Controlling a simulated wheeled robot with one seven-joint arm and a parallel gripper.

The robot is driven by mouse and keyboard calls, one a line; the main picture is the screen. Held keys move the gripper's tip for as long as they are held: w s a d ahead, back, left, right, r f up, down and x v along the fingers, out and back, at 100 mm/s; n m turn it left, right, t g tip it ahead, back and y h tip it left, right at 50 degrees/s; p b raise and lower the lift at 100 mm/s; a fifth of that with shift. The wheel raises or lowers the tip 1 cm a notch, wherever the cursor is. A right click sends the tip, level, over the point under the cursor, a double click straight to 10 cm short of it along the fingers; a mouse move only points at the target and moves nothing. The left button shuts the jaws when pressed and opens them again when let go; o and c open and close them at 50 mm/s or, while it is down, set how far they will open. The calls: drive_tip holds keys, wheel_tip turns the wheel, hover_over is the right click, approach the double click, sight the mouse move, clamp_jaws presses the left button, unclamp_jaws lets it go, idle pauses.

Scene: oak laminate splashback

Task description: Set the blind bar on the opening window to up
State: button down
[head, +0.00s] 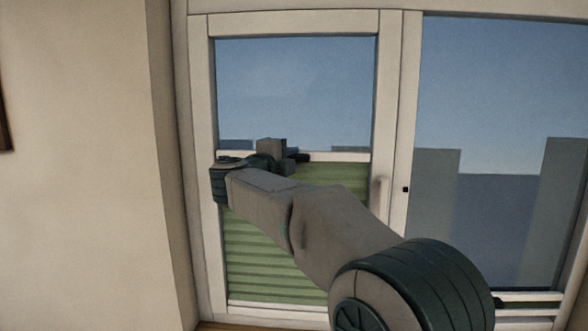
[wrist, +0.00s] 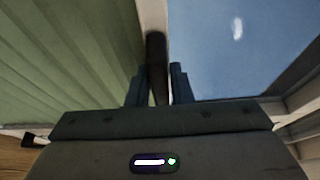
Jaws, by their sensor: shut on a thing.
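The opening window (head: 383,90) is on the left in the head view, with a white frame and a handle (head: 382,195) on its right side. Its green pleated blind (head: 270,262) covers the lower part of the pane, also seen at left in the wrist view (wrist: 60,60). The white blind bar (head: 340,157) runs level along the blind's top edge, a little above the pane's mid-height. My gripper (head: 298,157) is at the bar. In the wrist view its fingers (wrist: 158,85) are shut on the bar's dark grip (wrist: 157,55). My arm hides part of the bar and blind.
Clear glass (head: 295,90) lies above the bar, up to the frame's top. A fixed window (head: 490,100) is on the right, and a plain wall (head: 75,200) is on the left. My arm crosses in front of the lower window.

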drive_tip(key=r+p, duration=0.1)
drive_tip(key=r, duration=0.6)
drive_tip(key=r+p, duration=0.2)
drive_tip(key=r, duration=0.5)
drive_tip(key=r+p, duration=0.1)
drive_tip(key=r, duration=0.7)
drive_tip(key=shift+a+p, duration=0.25)
drive_tip(key=shift+p, duration=0.15)
drive_tip(key=shift+r, duration=0.6)
drive_tip(key=shift+s+d+r, duration=0.1)
drive_tip(key=shift+d+r, duration=0.05)
drive_tip(key=shift+r, duration=0.15)
drive_tip(key=shift+d+r, duration=0.15)
drive_tip(key=shift+r, duration=0.05)
drive_tip(key=c, duration=1.4)
unclamp_jaws()
drive_tip(key=shift+f, duration=0.1)
drive_tip(key=shift+f, duration=0.15)
